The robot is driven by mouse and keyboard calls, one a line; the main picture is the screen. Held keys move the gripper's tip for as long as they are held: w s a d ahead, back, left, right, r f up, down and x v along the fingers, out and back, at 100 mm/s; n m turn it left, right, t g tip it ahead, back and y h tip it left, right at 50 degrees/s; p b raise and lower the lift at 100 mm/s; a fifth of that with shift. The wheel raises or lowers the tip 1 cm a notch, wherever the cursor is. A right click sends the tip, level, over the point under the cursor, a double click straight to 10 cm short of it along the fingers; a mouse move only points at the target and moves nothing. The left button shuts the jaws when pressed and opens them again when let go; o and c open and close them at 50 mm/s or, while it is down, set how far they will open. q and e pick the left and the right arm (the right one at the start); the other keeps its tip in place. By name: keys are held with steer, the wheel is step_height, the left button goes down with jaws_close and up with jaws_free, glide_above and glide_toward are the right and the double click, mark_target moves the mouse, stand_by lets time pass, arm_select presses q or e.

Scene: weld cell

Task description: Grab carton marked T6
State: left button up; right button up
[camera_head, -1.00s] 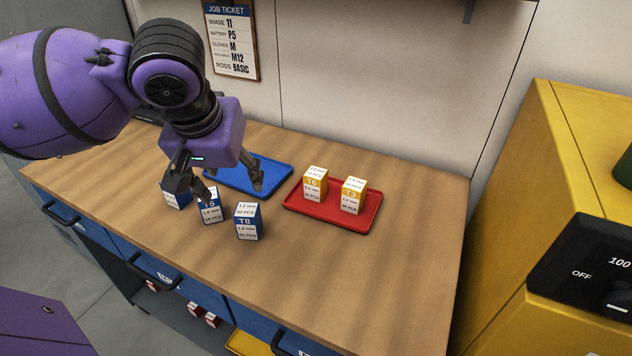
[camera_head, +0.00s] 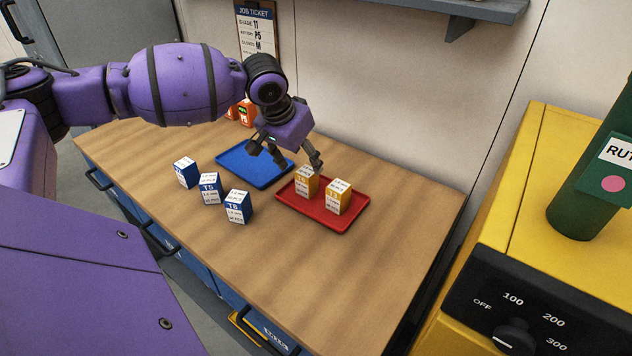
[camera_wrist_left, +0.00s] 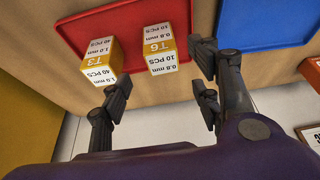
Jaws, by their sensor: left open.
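The carton marked T6 (camera_wrist_left: 158,48) is yellow and white and shows in the left wrist view. In the head view the T6 carton (camera_head: 306,184) stands upright at the left of the red tray (camera_head: 323,222). A like carton marked T3 (camera_wrist_left: 98,60) stands beside it on the tray, and it also shows in the head view (camera_head: 338,198). My left gripper (camera_head: 298,164) is open and empty, above and just behind the T6 carton. In the left wrist view its fingers (camera_wrist_left: 162,88) are spread, with T6 beyond the gap. My right gripper is not in view.
A blue tray (camera_head: 243,178) lies left of the red one, empty where visible. Blue-and-white cartons, T5 (camera_head: 210,189), T8 (camera_head: 238,207) and another (camera_head: 187,173), stand in front. Orange items (camera_head: 245,112) stand behind the arm.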

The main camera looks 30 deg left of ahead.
mark_target(305, 172)
arm_select(q)
steer(key=x, duration=0.7)
steer(key=shift+s+a+f, duration=0.15)
steer(key=shift+a+f, duration=0.05)
steer(key=shift+f, duration=0.1)
steer(key=c, duration=1.3)
steer(key=shift+r, duration=0.15)
